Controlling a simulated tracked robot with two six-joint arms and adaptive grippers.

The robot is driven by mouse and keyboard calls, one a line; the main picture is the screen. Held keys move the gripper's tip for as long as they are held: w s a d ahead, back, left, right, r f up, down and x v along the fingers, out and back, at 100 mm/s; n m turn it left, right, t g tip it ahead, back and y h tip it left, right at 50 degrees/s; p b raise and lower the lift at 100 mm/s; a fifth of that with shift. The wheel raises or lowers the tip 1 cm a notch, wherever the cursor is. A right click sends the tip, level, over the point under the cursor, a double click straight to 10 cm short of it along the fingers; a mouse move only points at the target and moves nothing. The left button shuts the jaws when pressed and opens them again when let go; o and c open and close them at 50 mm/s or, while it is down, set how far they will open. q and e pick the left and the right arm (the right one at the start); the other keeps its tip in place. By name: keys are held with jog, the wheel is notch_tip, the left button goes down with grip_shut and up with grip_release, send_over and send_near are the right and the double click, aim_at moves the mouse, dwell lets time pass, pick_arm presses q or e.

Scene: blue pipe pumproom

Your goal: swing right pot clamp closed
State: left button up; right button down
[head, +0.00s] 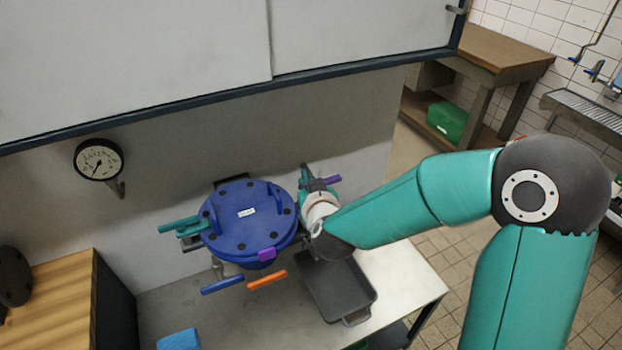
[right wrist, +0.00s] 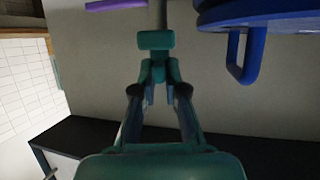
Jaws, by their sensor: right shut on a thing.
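The pot (head: 243,240) is blue with a bolted round lid and stands on the grey bench. The right pot clamp is a teal piece (head: 304,172) at the pot's right side, partly hidden by my right gripper and wrist. My right gripper (head: 314,186) is shut on it. In the right wrist view, the teal clamp end (right wrist: 156,42) sits between the fingertips of my right gripper (right wrist: 158,78). The blue pot edge (right wrist: 262,16) is to the right of it there, apart from the gripper. Another teal clamp (head: 180,226) is at the pot's left. My left gripper is not in view.
A dark tray (head: 335,287) lies on the bench right of the pot. Blue (head: 222,285) and orange (head: 267,280) handles stick out in front. A gauge (head: 98,160) is on the wall; a blue sponge (head: 178,340) lies front left.

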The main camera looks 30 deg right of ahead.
jog(key=shift+w+a+r+m+g+h+p, duration=0.1)
jog(key=shift+a+m+g+h+p, duration=0.15)
jog(key=shift+m+h+p, duration=0.25)
jog(key=shift+w+a+r+m+g+h+p, duration=0.1)
jog(key=shift+m+g+h+p, duration=0.15)
jog(key=shift+m+h, duration=0.35)
jog(key=shift+a+f+m+g+h+p, duration=0.1)
jog(key=shift+m+g+h+p, duration=0.6)
jog(key=shift+m+h, duration=0.55)
jog(key=c, duration=1.2)
grip_release()
jog(key=v, duration=1.1)
jog(key=shift+s+a, duration=0.2)
jog(key=shift+a, duration=0.15)
